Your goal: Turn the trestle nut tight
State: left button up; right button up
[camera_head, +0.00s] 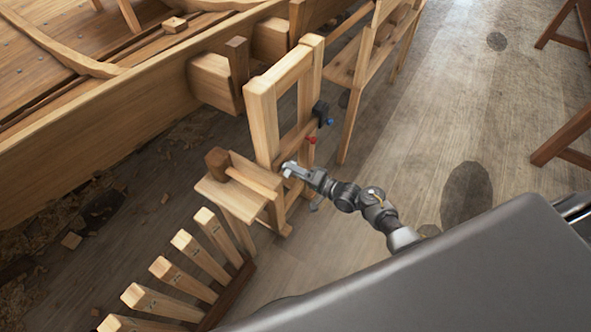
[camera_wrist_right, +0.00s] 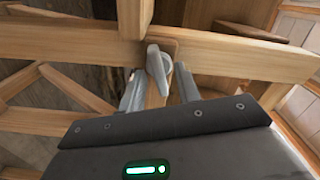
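The wooden trestle (camera_head: 263,125) stands beside the hull in the head view. My right gripper (camera_head: 289,169) reaches its lower part from the right. In the right wrist view, a grey metal wing nut (camera_wrist_right: 157,66) sits on the trestle's pale wood (camera_wrist_right: 215,53), where an upright meets a crossbar. The two fingers of the right gripper (camera_wrist_right: 160,88) stand on either side of the nut, with gaps showing between them and it. The gripper is open; I see no clear contact. In the head view the nut is too small to tell apart from the fingertips. My left gripper is not in view.
The planked hull (camera_head: 110,125) fills the upper left. A small bench with a wooden mallet (camera_head: 222,163) stands close left of my gripper. A rack of wooden wedges (camera_head: 185,270) is lower left. A dark clamp (camera_head: 321,113) is on the trestle. Floor at right is mostly clear.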

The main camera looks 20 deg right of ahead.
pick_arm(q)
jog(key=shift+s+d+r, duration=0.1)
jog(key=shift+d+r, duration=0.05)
pick_arm(e)
jog(key=v, duration=1.1)
